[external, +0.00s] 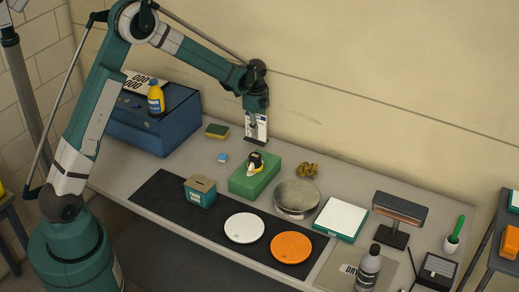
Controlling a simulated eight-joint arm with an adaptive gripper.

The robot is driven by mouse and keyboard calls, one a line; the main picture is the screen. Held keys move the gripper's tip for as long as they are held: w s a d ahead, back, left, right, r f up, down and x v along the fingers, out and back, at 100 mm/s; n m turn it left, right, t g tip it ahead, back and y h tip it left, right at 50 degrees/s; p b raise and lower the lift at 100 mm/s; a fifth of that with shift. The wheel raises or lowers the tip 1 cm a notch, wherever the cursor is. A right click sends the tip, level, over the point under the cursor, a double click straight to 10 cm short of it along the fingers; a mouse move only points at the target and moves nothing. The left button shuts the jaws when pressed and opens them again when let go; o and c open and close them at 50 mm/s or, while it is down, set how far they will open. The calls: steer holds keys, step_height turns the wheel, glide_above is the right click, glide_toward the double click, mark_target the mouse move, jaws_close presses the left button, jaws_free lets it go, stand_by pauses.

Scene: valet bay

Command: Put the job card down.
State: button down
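My gripper (257,115) hangs above the back part of the grey table (160,178), pointing down. A white card with dark and blue markings, which looks like the job card (262,128), is upright at its fingers. The gripper appears shut on the card. The card's lower edge is close above the table, behind the green block (243,184); whether it touches the table cannot be told from this view. The fingertips are small and partly hidden.
A blue box (152,132) carries a yellow bottle (156,98). A sponge (217,131) and small blue block (222,158) lie nearby. A black mat (160,200) holds a teal box, a white disc and an orange disc. A metal bowl (296,197) and a heater-like lamp (399,210) stand right.

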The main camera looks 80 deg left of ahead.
steer(key=shift+f, duration=0.1)
steer(key=shift+f, duration=1.8)
steer(key=shift+f, duration=0.25)
steer(key=c, duration=2.7)
jaws_free()
steer(key=shift+r, duration=0.1)
steer(key=shift+o, duration=0.2)
steer(key=shift+r, duration=0.1)
step_height(320, 180, up, 12)
steer(key=shift+r, duration=0.1)
